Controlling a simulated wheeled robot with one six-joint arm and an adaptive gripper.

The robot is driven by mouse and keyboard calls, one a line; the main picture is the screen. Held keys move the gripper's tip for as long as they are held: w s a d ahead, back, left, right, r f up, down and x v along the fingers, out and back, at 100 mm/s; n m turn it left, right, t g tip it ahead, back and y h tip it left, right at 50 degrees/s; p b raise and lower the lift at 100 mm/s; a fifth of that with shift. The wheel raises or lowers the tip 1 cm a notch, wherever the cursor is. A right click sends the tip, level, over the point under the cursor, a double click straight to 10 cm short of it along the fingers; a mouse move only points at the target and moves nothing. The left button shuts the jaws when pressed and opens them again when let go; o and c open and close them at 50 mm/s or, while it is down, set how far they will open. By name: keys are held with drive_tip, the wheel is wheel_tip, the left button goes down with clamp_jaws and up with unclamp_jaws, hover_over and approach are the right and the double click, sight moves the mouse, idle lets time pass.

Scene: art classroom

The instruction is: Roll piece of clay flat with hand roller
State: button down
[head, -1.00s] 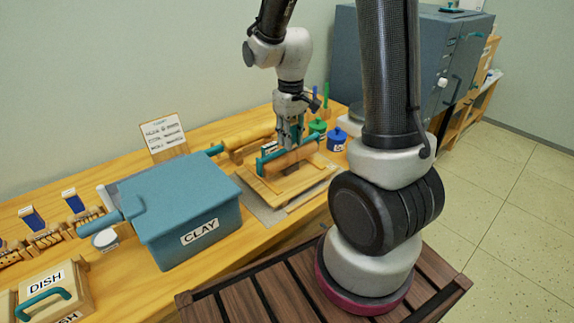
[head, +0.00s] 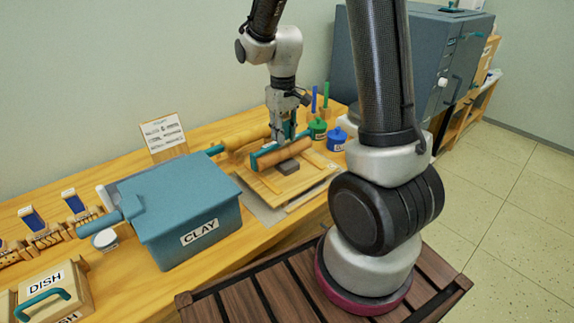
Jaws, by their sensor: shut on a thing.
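The hand roller (head: 280,155) has a wooden barrel and a teal handle frame. My gripper (head: 284,141) is shut on its handle, above the wooden board. A small dark grey piece of clay (head: 288,167) lies on the wooden board (head: 302,181), just in front of the roller in the picture. Its top looks flat, and it is a small block. I cannot tell whether the roller touches the clay or the board. My fingertips are partly hidden by the handle.
A blue bin marked CLAY (head: 188,210) stands left of the board. A large rolling pin (head: 236,139) lies behind. Green (head: 317,129) and blue (head: 337,138) jars stand to the right. A dish box (head: 50,290) is at the front left.

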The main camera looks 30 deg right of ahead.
idle(0.3)
drive_tip(key=shift+s+d+f, duration=0.1)
drive_tip(key=shift+s+f, duration=0.05)
drive_tip(key=shift+s, duration=0.5)
drive_tip(key=shift+s+d+f, duration=0.15)
drive_tip(key=shift+s+f, duration=0.05)
drive_tip(key=shift+s, duration=0.4)
drive_tip(key=shift+s+d+f, duration=0.1)
drive_tip(key=shift+s+f, duration=0.05)
drive_tip(key=shift+s, duration=0.5)
drive_tip(key=shift+w+a+r, duration=0.1)
drive_tip(key=shift+w+a, duration=0.1)
drive_tip(key=shift+w, duration=0.75)
drive_tip(key=shift+w+a+r, duration=0.1)
drive_tip(key=shift+w+a, duration=0.05)
drive_tip(key=shift+w, duration=0.8)
drive_tip(key=shift+s, duration=0.1)
